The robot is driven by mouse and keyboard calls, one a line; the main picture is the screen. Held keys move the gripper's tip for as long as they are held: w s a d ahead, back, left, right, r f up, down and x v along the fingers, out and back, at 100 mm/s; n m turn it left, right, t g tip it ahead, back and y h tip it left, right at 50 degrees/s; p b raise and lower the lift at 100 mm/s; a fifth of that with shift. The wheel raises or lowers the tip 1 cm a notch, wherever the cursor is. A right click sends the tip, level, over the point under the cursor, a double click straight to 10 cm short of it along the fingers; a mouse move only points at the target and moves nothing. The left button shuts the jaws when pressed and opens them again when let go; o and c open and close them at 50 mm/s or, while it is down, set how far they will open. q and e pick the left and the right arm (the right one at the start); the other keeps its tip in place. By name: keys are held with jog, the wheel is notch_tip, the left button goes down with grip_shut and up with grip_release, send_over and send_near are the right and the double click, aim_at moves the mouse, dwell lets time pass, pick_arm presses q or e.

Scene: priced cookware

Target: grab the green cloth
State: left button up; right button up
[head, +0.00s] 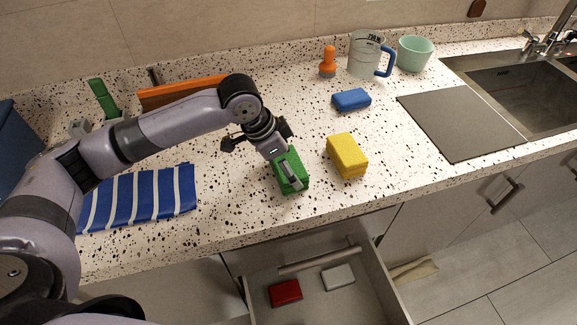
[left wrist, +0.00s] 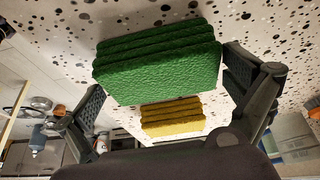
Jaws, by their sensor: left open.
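The green cloth (head: 302,180) is a thick folded block on the speckled counter, near its front edge. In the left wrist view the green cloth (left wrist: 158,62) shows its stacked layers between my two fingers. My left gripper (head: 289,172) is over the cloth, pointing down, with one grey finger in front of it. In the left wrist view the left gripper (left wrist: 165,85) is open, with a finger on either side of the cloth; I cannot tell whether either touches it. My right gripper is not in view.
A yellow block (head: 347,155) lies close to the right of the cloth. A blue sponge (head: 351,100) is farther back. A striped blue towel (head: 140,198) lies left. Below, an open drawer (head: 375,270) holds red (head: 286,292) and white (head: 338,277) items.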

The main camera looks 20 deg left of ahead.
pick_arm(q)
jog(key=shift+d+f, duration=0.1)
jog(key=shift+f, duration=0.2)
jog(key=shift+c, duration=0.2)
jog(key=c, duration=0.8)
jog(key=shift+c, duration=0.2)
jog(key=shift+r, duration=0.15)
